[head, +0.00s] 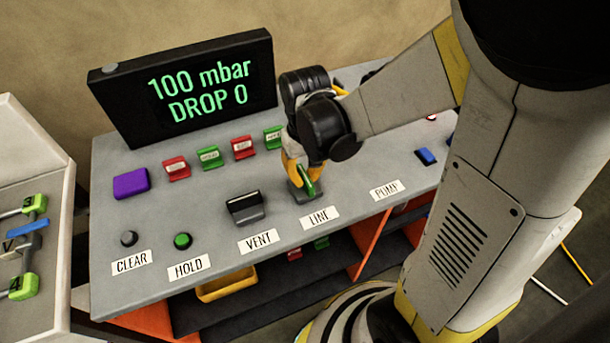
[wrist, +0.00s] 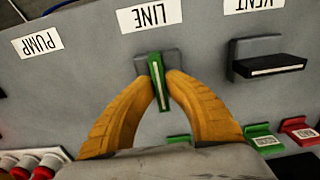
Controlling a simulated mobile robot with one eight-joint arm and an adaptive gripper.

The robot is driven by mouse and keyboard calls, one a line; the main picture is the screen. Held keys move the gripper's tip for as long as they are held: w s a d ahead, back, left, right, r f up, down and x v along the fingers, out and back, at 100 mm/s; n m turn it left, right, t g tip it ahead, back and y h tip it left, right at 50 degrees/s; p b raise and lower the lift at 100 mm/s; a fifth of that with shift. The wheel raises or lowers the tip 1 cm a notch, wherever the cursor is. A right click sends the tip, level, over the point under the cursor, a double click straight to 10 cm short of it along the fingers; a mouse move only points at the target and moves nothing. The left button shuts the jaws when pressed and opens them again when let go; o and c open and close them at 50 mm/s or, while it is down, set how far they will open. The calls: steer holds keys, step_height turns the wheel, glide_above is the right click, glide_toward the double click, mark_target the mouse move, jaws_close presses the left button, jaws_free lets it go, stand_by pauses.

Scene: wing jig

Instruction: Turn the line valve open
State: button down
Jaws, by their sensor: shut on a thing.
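The line valve is a grey block with a green lever handle (head: 312,186) behind the LINE label (head: 319,218) on the console. In the wrist view the green handle (wrist: 160,84) stands along the picture's height, at right angles to the vent valve's handle. My gripper (head: 303,180) reaches down onto it. In the wrist view my gripper's two orange fingers (wrist: 163,88) close on the handle from both sides. The fingers partly hide the valve's grey base.
The vent valve (head: 246,208) stands just left of the line valve, its handle lying crosswise. The CLEAR (head: 129,239) and HOLD (head: 182,241) buttons are further left. Red and green tags and a purple block (head: 131,183) lie behind. The display (head: 190,85) reads 100 mbar, DROP 0.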

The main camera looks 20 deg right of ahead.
mark_target(305, 176)
stand_by(0.3)
steer(key=c, duration=1.4)
jaws_free()
steer(key=shift+c, duration=0.2)
step_height(305, 176, up, 12)
steer(key=shift+s+r+t, duration=0.4)
steer(key=shift+s+t, duration=0.5)
steer(key=shift+t, duration=0.3)
steer(key=shift+s+r+t, duration=0.35)
steer(key=shift+s+t, duration=0.55)
steer(key=shift+t, duration=0.3)
steer(key=shift+s+r+t, duration=0.4)
steer(key=shift+s+t, duration=0.5)
steer(key=shift+t, duration=0.3)
